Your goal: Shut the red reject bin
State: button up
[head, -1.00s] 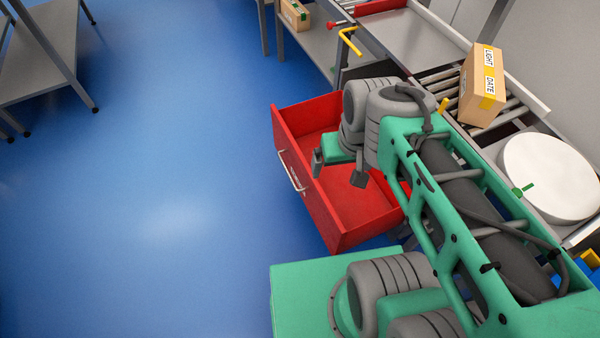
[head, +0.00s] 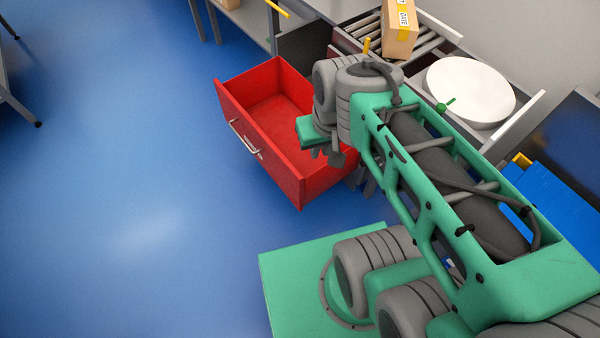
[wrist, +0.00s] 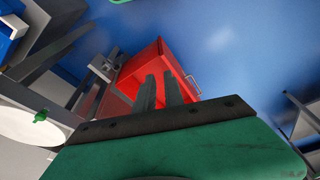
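The red reject bin (head: 272,146) is a red drawer standing pulled out from under the counter in the head view. Its front panel, with a pale handle (head: 245,138), faces the open floor at the left. It looks empty. In the wrist view the bin (wrist: 168,63) shows beyond my fingers, its handle (wrist: 194,84) on the right. My gripper (head: 327,156) hangs by the bin's right side, near its rim; contact cannot be told. In the wrist view my gripper (wrist: 160,88) has its two fingers close together with a narrow gap, nothing between them.
A roller conveyor (head: 425,45) with a labelled carton (head: 400,28) and a round white disc (head: 470,90) are on the counter above the bin. A blue tub (head: 550,205) is at the right. The blue floor left of the bin is clear.

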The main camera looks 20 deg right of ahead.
aim_at(261, 104)
jog(key=z, duration=1.05)
jog(key=i, duration=0.4)
jog(key=u, duration=3.3)
jog(key=i, duration=0.5)
